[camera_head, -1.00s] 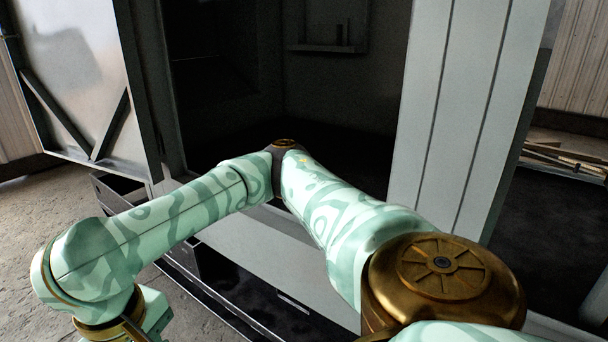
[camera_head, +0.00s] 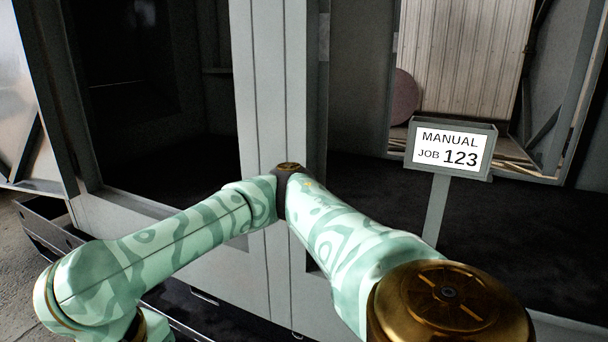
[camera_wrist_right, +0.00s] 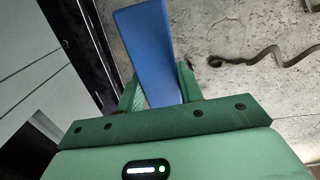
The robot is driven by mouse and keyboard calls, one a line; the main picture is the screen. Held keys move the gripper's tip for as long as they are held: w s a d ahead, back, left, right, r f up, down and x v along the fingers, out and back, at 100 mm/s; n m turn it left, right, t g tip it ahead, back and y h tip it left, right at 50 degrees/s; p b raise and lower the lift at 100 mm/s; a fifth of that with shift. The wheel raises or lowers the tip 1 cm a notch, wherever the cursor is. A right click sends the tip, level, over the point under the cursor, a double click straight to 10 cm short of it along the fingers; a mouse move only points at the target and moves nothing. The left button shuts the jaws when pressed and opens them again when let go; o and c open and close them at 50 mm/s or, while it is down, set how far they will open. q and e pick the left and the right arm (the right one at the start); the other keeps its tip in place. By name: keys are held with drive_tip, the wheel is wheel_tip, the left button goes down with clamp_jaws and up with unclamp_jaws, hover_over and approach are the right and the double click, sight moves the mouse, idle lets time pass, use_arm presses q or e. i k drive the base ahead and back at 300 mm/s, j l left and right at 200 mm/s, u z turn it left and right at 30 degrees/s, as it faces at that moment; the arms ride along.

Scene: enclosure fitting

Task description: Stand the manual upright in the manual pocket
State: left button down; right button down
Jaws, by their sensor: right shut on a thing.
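The manual pocket (camera_head: 450,126) is a grey box on a thin post at the right of the head view. Its white label reads "MANUAL JOB 123". I cannot see down inside it. In the right wrist view, my right gripper (camera_wrist_right: 158,84) is shut on the manual (camera_wrist_right: 147,42), a flat blue piece that sticks out beyond the fingers. Concrete floor shows behind it, and the pocket is not in that view. Neither gripper shows in the head view; my left gripper is not seen.
A grey upright panel (camera_head: 270,90) of the enclosure stands left of the pocket, with dark bays on both sides. A low sill (camera_head: 160,215) runs along the front. In the right wrist view, a dark hose (camera_wrist_right: 262,57) lies on the floor and grey panels (camera_wrist_right: 40,70) stand at left.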

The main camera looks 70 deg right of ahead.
sight(446, 166)
drive_tip(key=z, duration=1.8)
